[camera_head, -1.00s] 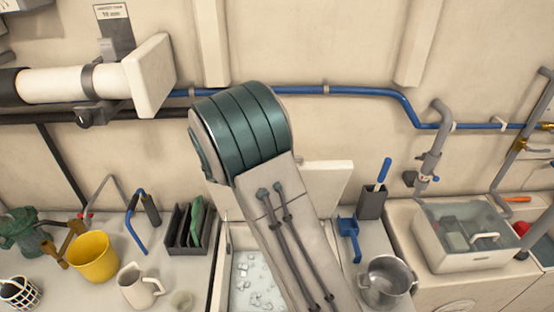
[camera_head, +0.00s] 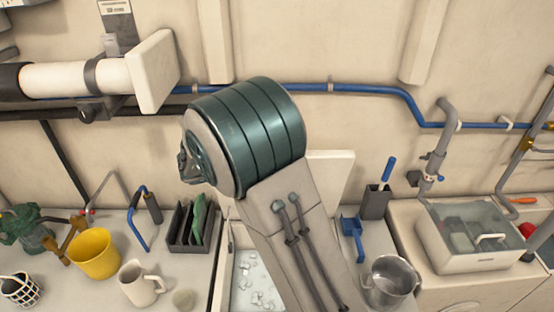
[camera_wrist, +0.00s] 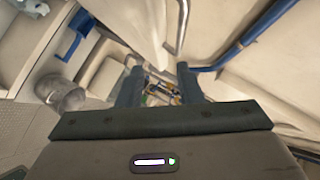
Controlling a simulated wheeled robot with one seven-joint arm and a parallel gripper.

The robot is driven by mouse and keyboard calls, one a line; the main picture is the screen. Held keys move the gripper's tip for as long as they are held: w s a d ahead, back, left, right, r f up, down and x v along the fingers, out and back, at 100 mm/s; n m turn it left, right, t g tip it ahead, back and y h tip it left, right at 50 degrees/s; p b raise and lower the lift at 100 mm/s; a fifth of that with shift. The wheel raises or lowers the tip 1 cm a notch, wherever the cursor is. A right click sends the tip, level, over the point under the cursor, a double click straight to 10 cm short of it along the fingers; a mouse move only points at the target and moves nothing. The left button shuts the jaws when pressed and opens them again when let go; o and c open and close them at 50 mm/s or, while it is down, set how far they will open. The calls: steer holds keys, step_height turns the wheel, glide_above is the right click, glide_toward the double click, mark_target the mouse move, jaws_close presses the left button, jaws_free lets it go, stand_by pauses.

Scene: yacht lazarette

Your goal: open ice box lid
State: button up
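The ice box (camera_head: 218,287) is set in the counter, and pale ice (camera_head: 257,282) shows inside it. Its cream lid (camera_head: 332,178) stands raised at the back, near the wall. My forearm covers much of the box and the left part of the lid. In the head view my gripper is hidden behind the arm. In the wrist view my gripper (camera_wrist: 158,82) has its two dark fingers apart, with nothing visible between them. I cannot tell whether a finger touches the lid.
Left of the box are a dark rack (camera_head: 190,240), a white jug (camera_head: 140,284) and a yellow bucket (camera_head: 93,254). On the right are a metal pot (camera_head: 389,280), a blue bracket (camera_head: 352,232) and a clear-topped bin (camera_head: 472,250). A blue pipe (camera_head: 370,89) runs along the wall.

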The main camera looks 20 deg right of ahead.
steer(key=v, duration=0.7)
steer(key=shift+s+b, duration=0.15)
steer(key=shift+b, duration=0.3)
steer(key=shift+r, duration=0.15)
